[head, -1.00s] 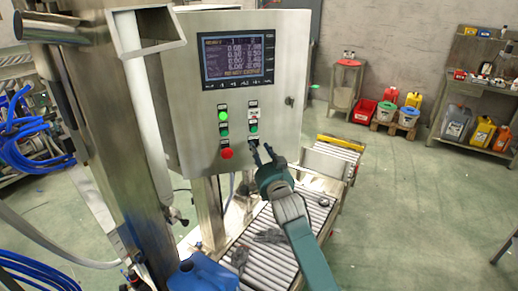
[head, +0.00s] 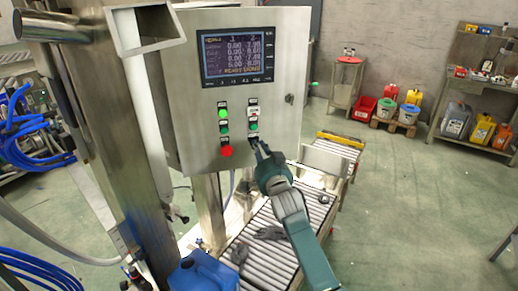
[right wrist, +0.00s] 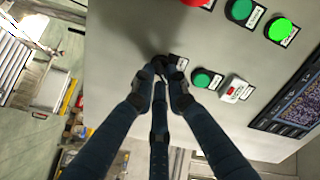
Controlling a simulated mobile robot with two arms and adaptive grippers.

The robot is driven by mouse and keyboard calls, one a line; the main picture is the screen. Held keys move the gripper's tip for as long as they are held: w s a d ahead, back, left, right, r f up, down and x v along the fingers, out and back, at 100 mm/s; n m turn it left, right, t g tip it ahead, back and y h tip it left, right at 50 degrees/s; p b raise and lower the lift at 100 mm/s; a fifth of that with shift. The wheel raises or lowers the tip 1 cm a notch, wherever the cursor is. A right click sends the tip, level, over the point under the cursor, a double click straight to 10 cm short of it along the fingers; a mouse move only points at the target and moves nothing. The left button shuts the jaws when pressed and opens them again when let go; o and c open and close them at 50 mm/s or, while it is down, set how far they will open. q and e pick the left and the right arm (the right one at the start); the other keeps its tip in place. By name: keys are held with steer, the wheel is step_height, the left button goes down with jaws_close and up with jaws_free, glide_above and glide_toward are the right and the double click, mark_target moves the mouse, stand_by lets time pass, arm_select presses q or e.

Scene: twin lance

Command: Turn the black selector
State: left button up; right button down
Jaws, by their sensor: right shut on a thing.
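The black selector (head: 254,141) is at the bottom of the right column of controls on the grey cabinet's front. In the right wrist view, its dark body (right wrist: 163,61) is mostly hidden behind the fingertips. My right gripper (head: 257,147) reaches up to it from below right. In the right wrist view, the fingers of this gripper (right wrist: 165,72) converge on the selector and are shut on it. The selector's exact angle cannot be told. My left gripper is not in view.
The cabinet (head: 190,100) carries a display (head: 237,56), green buttons and a red button (head: 227,151) left of the selector. A roller conveyor (head: 262,253) runs below. A blue container (head: 203,274) stands at the bottom.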

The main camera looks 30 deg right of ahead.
steer(key=shift+a+r+n+p, duration=0.15)
steer(key=shift+n+p, duration=0.1)
steer(key=shift+n, duration=2.65)
steer(key=shift+a+n+p, duration=0.1)
steer(key=shift+n+p, duration=0.15)
steer(key=shift+n, duration=2.65)
steer(key=shift+a+r+n+p, duration=0.15)
steer(key=shift+n+p, duration=0.1)
steer(key=shift+n, duration=2.65)
steer(key=shift+f, duration=0.1)
steer(key=c, duration=1.7)
jaws_free()
steer(key=shift+c, duration=0.2)
